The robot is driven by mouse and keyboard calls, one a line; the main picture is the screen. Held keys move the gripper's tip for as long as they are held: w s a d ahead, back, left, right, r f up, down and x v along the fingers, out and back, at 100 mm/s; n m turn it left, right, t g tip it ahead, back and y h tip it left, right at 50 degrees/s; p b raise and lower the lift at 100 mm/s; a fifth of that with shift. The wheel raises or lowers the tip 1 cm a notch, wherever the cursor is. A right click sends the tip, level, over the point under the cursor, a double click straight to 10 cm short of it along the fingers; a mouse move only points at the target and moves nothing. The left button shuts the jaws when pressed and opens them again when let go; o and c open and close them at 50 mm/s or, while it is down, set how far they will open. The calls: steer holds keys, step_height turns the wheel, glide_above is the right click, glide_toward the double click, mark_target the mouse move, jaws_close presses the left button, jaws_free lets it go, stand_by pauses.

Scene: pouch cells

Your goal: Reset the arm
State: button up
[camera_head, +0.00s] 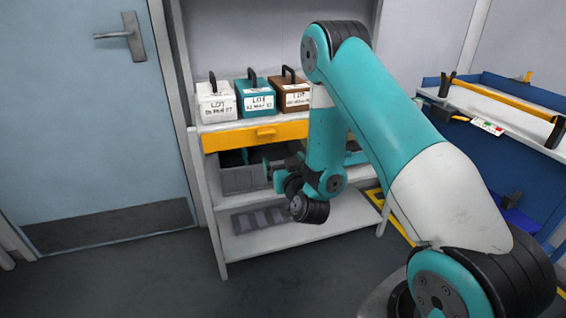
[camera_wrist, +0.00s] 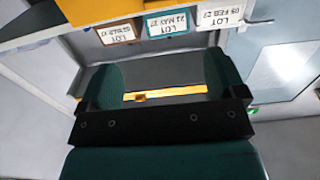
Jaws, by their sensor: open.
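My teal arm reaches over the floor toward the shelf unit, bent downward at its end. In the head view my gripper is small and partly hidden by my wrist, in front of the middle shelf level. In the wrist view my gripper (camera_wrist: 162,84) is open, with two teal fingers apart and nothing held between them.
White (camera_head: 215,103), teal (camera_head: 255,100) and brown (camera_head: 289,97) lot boxes stand on the top shelf. A grey bin (camera_head: 240,180) is on the middle shelf and a grey tray (camera_head: 262,221) below. A blue door (camera_head: 90,130) is left; a blue workbench (camera_head: 527,170) is right.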

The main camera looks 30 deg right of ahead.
stand_by(0.3)
steer(key=s+a+r+n+g+y, duration=0.25)
steer(key=a+r+g+y, duration=0.2)
steer(key=a, duration=0.55)
steer(key=s+a+r+n+g+y, duration=0.25)
steer(key=a+r+y, duration=0.3)
steer(key=a, duration=0.35)
steer(key=s+a+r+n+g, duration=0.1)
steer(key=s+r+n+g, duration=0.15)
steer(key=s, duration=0.55)
steer(key=s+a+r+n+g, duration=0.1)
steer(key=s+g, duration=0.3)
steer(key=s, duration=0.4)
steer(key=s+a+r+n+g, duration=0.15)
steer(key=s+g, duration=0.25)
steer(key=s, duration=0.5)
step_height(320, 180, up, 17)
steer(key=p, duration=1.6)
steer(key=shift+w+d+r+h+p, duration=0.2)
steer(key=shift+h+p, duration=0.1)
steer(key=shift+h, duration=0.1)
